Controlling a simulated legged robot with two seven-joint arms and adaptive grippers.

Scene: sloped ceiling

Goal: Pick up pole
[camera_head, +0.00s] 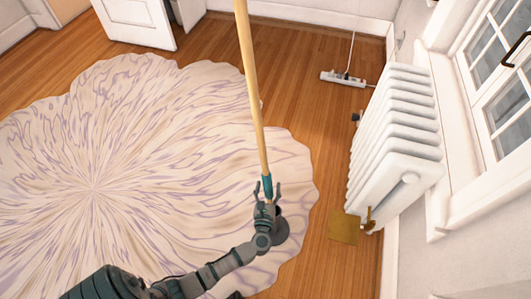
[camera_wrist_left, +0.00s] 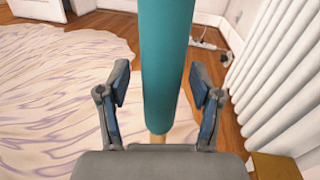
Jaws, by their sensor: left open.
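The pole (camera_head: 254,90) is a long light-wood shaft with a teal section near its lower end. It stands nearly upright over the rug's right part and runs out of the top of the head view. My left gripper (camera_head: 267,188) is open at the teal section, with a finger on each side. In the left wrist view the teal section of the pole (camera_wrist_left: 166,60) passes between the open fingers of my left gripper (camera_wrist_left: 163,92), with gaps showing on both sides. The pole's lower end is hidden behind my gripper. My right gripper is not in view.
A pale, purple-veined rug (camera_head: 90,130) covers much of the wooden floor (camera_head: 315,120). A white radiator (camera_head: 395,140) stands at the right by the window, with a brass-coloured plate (camera_head: 343,227) beneath it. A white power strip (camera_head: 343,79) lies behind.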

